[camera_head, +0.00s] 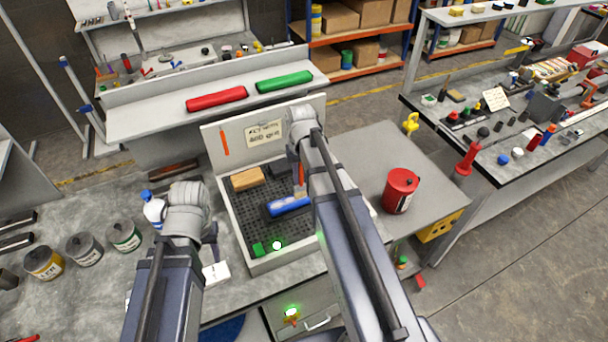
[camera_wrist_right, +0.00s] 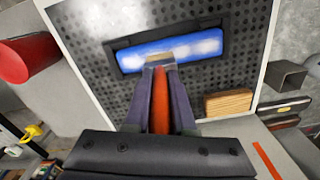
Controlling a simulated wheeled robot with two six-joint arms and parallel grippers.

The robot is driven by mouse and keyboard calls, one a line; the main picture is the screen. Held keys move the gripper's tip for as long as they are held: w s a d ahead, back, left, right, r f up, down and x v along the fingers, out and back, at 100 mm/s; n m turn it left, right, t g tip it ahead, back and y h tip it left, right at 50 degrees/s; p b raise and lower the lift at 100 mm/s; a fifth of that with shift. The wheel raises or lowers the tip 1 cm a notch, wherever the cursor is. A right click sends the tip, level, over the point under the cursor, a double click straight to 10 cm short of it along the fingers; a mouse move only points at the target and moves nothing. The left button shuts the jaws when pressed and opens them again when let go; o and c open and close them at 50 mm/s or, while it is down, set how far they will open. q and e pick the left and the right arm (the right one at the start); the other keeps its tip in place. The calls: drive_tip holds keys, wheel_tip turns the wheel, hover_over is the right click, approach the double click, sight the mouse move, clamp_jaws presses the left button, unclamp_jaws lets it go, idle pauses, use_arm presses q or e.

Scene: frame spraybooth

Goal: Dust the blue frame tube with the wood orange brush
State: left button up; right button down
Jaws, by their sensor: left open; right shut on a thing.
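The blue frame tube (camera_head: 290,205) lies on the dark perforated floor of the open grey booth. The right wrist view shows the tube (camera_wrist_right: 198,47) in a dark cradle, with whitish patches on it. My right gripper (camera_wrist_right: 160,82) is shut on the orange handle of the brush (camera_wrist_right: 160,104), which points at the tube. The pale bristle end is at the tube's near edge and overlaps it in view; firm contact is hard to tell. In the head view the brush (camera_head: 300,190) is partly hidden by my right arm. My left gripper (camera_head: 212,248) is open at the booth's left side.
A red can (camera_head: 401,189) stands to the right, several tins (camera_head: 84,249) to the left.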

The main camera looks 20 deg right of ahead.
drive_tip(key=shift+a, duration=0.15)
drive_tip(key=a, duration=0.3)
drive_tip(key=shift+r, duration=0.1)
drive_tip(key=shift+a, duration=0.15)
drive_tip(key=shift+a, duration=1.65)
drive_tip(key=shift+a, duration=0.1)
drive_tip(key=a, duration=0.3)
drive_tip(key=shift+s+a, duration=0.1)
drive_tip(key=shift+s, duration=0.05)
